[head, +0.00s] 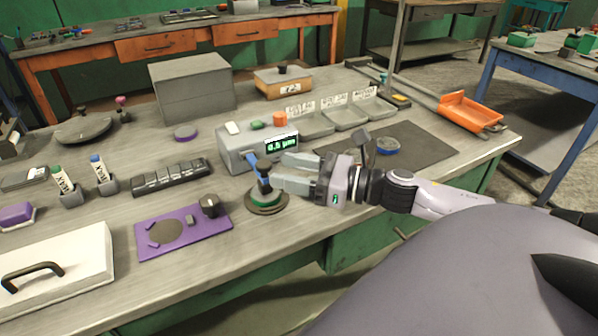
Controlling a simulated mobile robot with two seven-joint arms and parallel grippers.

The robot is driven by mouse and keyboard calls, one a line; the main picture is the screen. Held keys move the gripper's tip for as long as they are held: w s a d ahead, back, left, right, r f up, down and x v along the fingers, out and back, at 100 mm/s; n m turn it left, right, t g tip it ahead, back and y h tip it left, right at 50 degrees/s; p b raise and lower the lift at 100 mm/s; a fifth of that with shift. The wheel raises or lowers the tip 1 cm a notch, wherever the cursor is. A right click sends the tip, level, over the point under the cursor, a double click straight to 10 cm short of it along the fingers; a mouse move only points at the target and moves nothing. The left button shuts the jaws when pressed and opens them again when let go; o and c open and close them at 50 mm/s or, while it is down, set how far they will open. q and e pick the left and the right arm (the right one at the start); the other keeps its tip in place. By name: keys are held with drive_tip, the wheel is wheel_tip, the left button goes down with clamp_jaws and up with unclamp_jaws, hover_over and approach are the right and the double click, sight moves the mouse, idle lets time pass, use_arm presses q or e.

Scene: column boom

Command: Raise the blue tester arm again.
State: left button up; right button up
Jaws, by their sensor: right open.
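The grey tester box (236,147) stands on the workbench, its green display reading about 0.5 µm. The blue tester arm (252,164) slopes down from the front of the box. Its dark head (264,186) is low over a green disc in a round brown holder (267,207); I cannot tell whether it touches the disc. My right gripper (280,171) reaches in from the right with its fingers apart. The fingertips are close beside the blue arm, and the lower one partly overlaps its head in the picture. I see nothing between the fingers. My left gripper is out of view.
A purple plate with a black knob (208,228) lies left of the holder. A black slotted block (170,177) is behind it. Labelled grey trays (345,118) and a dark mat (425,145) lie to the right. An orange tray (468,110) is at the right edge.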

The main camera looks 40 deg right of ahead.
drive_tip(key=shift+s+d, duration=0.35)
drive_tip(key=shift+s, duration=0.2)
drive_tip(key=shift+s, duration=0.1)
idle(0.3)
